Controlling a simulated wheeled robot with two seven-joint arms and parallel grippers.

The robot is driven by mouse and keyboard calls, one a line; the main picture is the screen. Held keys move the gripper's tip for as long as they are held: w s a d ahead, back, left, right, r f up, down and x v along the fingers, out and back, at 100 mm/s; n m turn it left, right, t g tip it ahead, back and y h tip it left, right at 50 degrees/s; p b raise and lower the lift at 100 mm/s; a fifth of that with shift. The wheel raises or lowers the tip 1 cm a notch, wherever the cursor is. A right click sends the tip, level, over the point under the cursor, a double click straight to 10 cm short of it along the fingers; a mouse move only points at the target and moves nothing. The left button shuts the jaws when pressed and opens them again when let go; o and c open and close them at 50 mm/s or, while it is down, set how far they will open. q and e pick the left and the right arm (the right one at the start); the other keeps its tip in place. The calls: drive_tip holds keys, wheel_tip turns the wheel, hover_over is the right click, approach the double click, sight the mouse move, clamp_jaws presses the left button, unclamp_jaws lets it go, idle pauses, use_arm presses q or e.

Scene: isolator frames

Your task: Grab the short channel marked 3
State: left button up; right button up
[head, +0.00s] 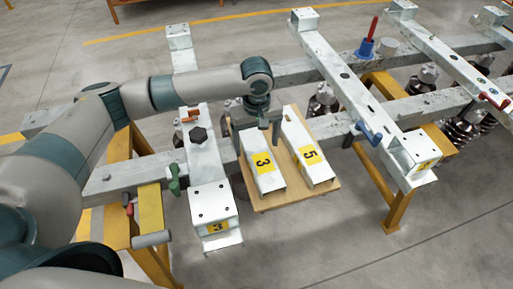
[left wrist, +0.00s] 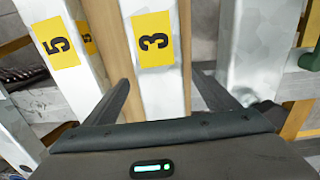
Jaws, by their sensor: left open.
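The short channel marked 3 (head: 265,180) is a white metal bar with a yellow label, lying on a wooden board (head: 292,200). My left gripper (head: 257,138) points down over its far part. In the left wrist view the channel marked 3 (left wrist: 158,85) runs between the two spread fingers of my left gripper (left wrist: 161,76), one on each side. Whether the fingers touch it I cannot tell. A matching channel marked 5 (head: 312,165) lies just right of it, and on the left in the left wrist view (left wrist: 62,60). My right gripper is not in view.
A larger white frame channel (head: 206,170), also labelled 3 at its near end, stands close left of the board. Another frame channel (head: 350,95) crosses on the right, with a blue clamp (head: 368,132). Yellow legs (head: 385,210) support the frame. Bare floor lies in front.

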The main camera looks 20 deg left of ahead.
use_arm(q)
drive_tip(key=shift+f, duration=1.1)
drive_tip(key=c, duration=1.9)
drive_tip(key=shift+w+r, duration=0.1)
drive_tip(key=shift+r, duration=0.05)
clamp_jaws()
drive_tip(key=shift+r, duration=0.1)
drive_tip(key=shift+r, duration=0.8)
drive_tip(key=shift+d+r, duration=0.15)
drive_tip(key=shift+r, duration=0.5)
drive_tip(key=shift+d+r, duration=0.15)
drive_tip(key=shift+r, duration=0.45)
drive_tip(key=s+d+r, duration=0.6)
drive_tip(key=d, duration=0.3)
drive_tip(key=shift+d+r+b, duration=0.25)
drive_tip(key=shift+r+b, duration=0.1)
drive_tip(key=shift+b, duration=0.1)
